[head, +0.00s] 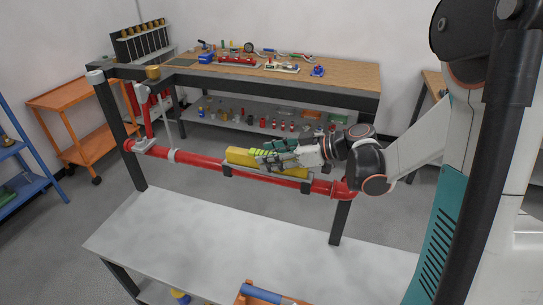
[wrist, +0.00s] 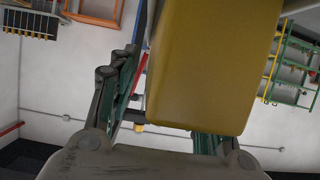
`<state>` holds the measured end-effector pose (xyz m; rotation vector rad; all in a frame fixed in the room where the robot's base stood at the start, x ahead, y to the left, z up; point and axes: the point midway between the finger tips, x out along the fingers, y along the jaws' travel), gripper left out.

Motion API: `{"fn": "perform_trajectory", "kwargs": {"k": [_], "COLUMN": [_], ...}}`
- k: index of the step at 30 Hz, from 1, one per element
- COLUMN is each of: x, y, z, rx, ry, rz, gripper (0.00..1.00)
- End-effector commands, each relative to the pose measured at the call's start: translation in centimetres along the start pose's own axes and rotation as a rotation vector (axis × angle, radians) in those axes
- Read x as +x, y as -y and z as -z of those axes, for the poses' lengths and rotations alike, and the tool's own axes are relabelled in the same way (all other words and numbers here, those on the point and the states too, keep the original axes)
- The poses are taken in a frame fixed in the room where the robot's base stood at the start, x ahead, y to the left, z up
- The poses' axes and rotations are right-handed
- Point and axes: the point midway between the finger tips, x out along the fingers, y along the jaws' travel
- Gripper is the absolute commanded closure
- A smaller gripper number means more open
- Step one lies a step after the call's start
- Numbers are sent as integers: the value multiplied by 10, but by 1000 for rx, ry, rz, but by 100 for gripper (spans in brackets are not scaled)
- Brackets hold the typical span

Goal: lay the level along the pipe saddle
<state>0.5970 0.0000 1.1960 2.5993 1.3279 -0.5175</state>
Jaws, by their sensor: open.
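The yellow level (head: 240,155) lies lengthwise along the grey pipe saddle (head: 292,182) on the red pipe, seen in the head view. It looks level with the pipe's run, but its right part is hidden by my gripper. My gripper (head: 264,156) reaches in from the right and is open at the level. In the wrist view the yellow level (wrist: 205,70) fills the middle close up, covering much of the right finger. The left finger stands beside it. I cannot tell whether either finger touches it.
The red pipe (head: 200,161) runs across the dark frame above a pale bench top (head: 200,235), which is mostly clear. A workbench (head: 345,76) with valves and tools stands behind. An orange cart (head: 75,95) is at left, and an orange tool tray (head: 245,296) sits at the front edge.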

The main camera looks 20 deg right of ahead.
Motion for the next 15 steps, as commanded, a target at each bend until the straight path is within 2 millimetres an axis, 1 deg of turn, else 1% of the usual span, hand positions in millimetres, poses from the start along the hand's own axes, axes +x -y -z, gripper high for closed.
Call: {"fn": "perform_trajectory", "kwargs": {"k": [4, 5, 8, 15], "x": [-2, -5, -19, -68], "y": [0, 0, -1, -1], "z": [3, 2, 2, 2], "rx": [0, 1, 2, 3], "ry": [0, 0, 0, 0], "rz": [0, -1, -4, -5], "gripper": [55, 55, 55, 55]}}
